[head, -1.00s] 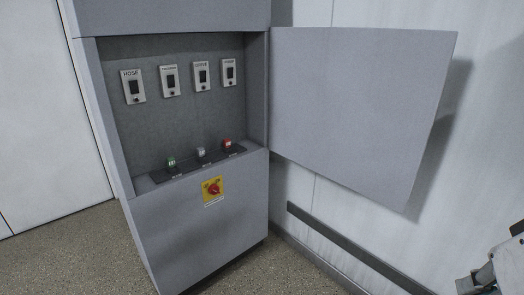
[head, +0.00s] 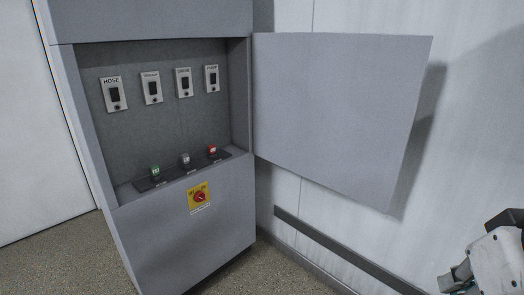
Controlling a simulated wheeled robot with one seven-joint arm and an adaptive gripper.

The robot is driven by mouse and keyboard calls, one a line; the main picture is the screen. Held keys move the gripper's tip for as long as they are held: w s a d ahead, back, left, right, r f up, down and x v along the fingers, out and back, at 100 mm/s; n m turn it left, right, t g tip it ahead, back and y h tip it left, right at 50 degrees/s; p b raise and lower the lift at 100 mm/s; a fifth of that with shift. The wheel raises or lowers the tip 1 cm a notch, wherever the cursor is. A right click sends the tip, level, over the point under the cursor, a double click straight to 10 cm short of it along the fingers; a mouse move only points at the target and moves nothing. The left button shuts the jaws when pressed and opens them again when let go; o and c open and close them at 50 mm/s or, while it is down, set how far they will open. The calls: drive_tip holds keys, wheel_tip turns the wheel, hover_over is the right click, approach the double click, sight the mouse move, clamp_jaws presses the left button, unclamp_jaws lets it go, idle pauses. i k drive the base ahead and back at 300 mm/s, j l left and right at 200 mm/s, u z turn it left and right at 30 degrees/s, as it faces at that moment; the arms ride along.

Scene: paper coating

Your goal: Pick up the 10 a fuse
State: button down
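Three small fuses stand upright in a row on a dark strip (head: 185,173) on the lower ledge of the open grey cabinet. One is green (head: 155,171), one is grey (head: 186,160) and one is red (head: 212,151). Their ratings are too small to read, so I cannot tell which is the 10 A fuse. Only a cut-off part of my own arm shows at the lower right of the head view, well apart from the fuses.
The cabinet door (head: 340,115) stands wide open to the right. Several labelled switch plates, one reading HOSE (head: 114,94), line the cabinet's back wall. A red rotary switch on a yellow plate (head: 199,198) is on the front below the ledge. The floor in front is clear.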

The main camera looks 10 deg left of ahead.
sight(211, 148)
drive_tip(key=i+j, duration=0.4)
drive_tip(key=i+j+u, duration=0.1)
drive_tip(key=i+j, duration=0.3)
drive_tip(key=i, duration=0.2)
drive_tip(key=i+j, duration=0.35)
drive_tip(key=i, duration=0.15)
drive_tip(key=i+j+u, duration=0.1)
drive_tip(key=i+j, duration=0.25)
drive_tip(key=i, duration=0.15)
drive_tip(key=i+j+u, duration=0.1)
drive_tip(key=i+j, duration=0.2)
drive_tip(key=i, duration=0.25)
